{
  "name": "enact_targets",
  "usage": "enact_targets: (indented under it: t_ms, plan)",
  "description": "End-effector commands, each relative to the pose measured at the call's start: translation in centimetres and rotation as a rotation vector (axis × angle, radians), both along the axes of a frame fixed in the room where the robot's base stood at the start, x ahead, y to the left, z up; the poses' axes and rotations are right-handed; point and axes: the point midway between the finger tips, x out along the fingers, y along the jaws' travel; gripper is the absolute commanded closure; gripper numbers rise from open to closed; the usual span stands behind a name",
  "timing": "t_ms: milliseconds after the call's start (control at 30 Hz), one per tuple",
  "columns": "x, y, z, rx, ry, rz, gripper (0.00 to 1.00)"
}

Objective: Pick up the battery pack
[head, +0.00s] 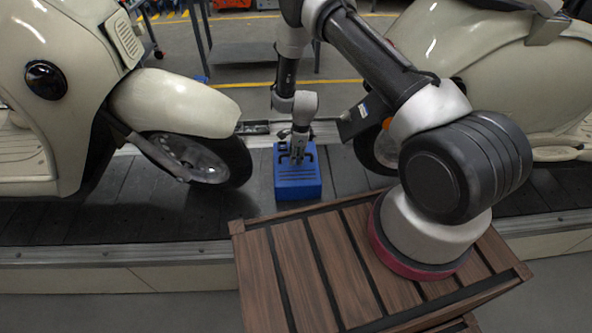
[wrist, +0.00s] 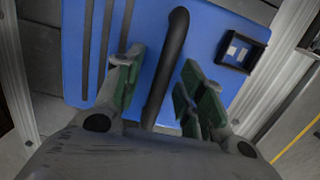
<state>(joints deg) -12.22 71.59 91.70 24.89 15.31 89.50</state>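The blue battery pack (head: 298,188) sits on the dark slat conveyor between two cream scooters. In the wrist view the battery pack (wrist: 220,25) fills much of the picture, with a black bar handle (wrist: 176,50) and a small black socket (wrist: 241,50) on its top. My gripper (head: 298,155) points down over the pack. In the wrist view my gripper (wrist: 163,78) is open, its green-padded fingers on either side of the handle. Gaps show between the handle and both pads. The fingertips' exact height against the handle is hard to tell.
One scooter's front wheel (head: 195,158) stands close left of the pack. Another scooter (head: 510,70) stands to the right, partly behind my arm. A wooden slatted platform (head: 300,270) lies in front of the conveyor (head: 100,210). Metal rails (head: 110,252) edge the conveyor.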

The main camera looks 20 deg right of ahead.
Motion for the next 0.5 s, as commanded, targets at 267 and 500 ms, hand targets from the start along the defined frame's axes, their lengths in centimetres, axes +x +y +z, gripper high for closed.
enact_targets:
  t_ms: [267,500]
  plan:
    - [0.0,0.0,-0.21,0.0,0.0,0.0,0.61]
    - [0.01,0.0,-0.2,0.0,0.0,0.0,0.81]
